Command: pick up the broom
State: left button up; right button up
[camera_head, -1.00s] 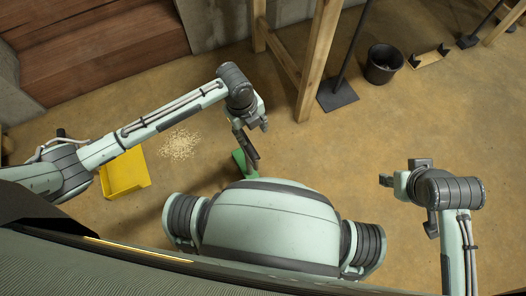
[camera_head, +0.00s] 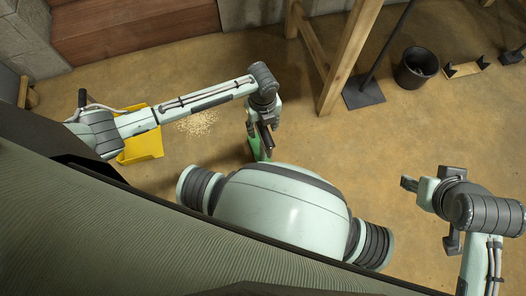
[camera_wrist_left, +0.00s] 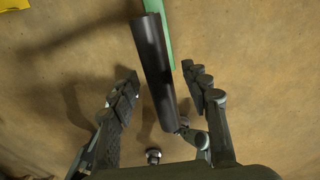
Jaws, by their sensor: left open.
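The broom shows as a green part (camera_head: 254,148) with a dark handle (camera_head: 265,138) beside my left gripper (camera_head: 262,125) in the head view. In the left wrist view the dark cylindrical handle (camera_wrist_left: 157,75) runs between the open fingers of my left gripper (camera_wrist_left: 160,76), with a gap visible on its left side. The green part (camera_wrist_left: 164,25) lies beyond it at the top, cut off by the frame. Whether a finger touches the handle cannot be told. My right gripper (camera_head: 428,210) is at the right, away from the broom; its jaw opening is unclear.
A yellow dustpan (camera_head: 143,150) lies on the floor beneath my left arm, beside a pile of pale debris (camera_head: 199,123). A wooden trestle leg (camera_head: 345,60), a dark long-handled tool (camera_head: 365,93) and a black bucket (camera_head: 415,68) stand at the back right. The middle floor is clear.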

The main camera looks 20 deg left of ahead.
pick_arm(q)
jog(key=shift+f, duration=0.25)
dwell(0.6)
grip_shut()
dwell(0.4)
